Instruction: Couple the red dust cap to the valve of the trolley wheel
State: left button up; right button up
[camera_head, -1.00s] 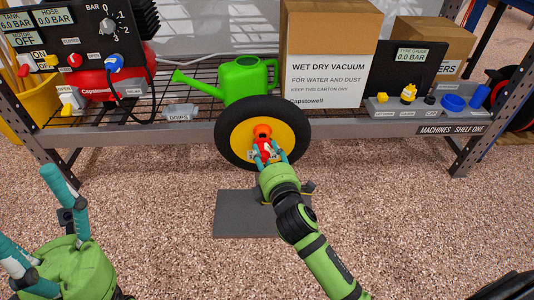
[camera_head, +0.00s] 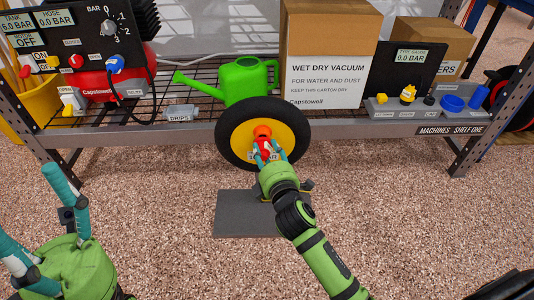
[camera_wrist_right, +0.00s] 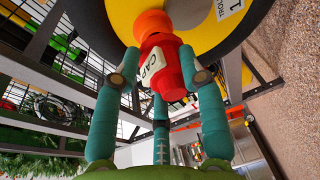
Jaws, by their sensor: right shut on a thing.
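My left gripper (camera_head: 30,215) is open and empty at lower left.
A grey plate (camera_head: 235,215) lies on the floor below the wheel. Behind stand a shelf (camera_head: 380,130) with a green watering can (camera_head: 247,80), a vacuum carton (camera_head: 328,45), a gauge panel (camera_head: 408,62) and a compressor panel (camera_head: 85,25).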

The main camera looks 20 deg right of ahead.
jog(key=shift+w+d, duration=0.2)
jog(key=shift+w, duration=0.3)
jog(key=shift+w+d, duration=0.15)
jog(key=shift+w, duration=0.35)
jog(key=o, duration=1.3)
jog(key=shift+o, duration=0.2)
jog(key=shift+s, duration=0.1)
jog(key=s+r, duration=0.1)
jog(key=s, duration=1)
jog(key=shift+s+a+r, duration=0.15)
jog(key=shift+s+a, duration=0.2)
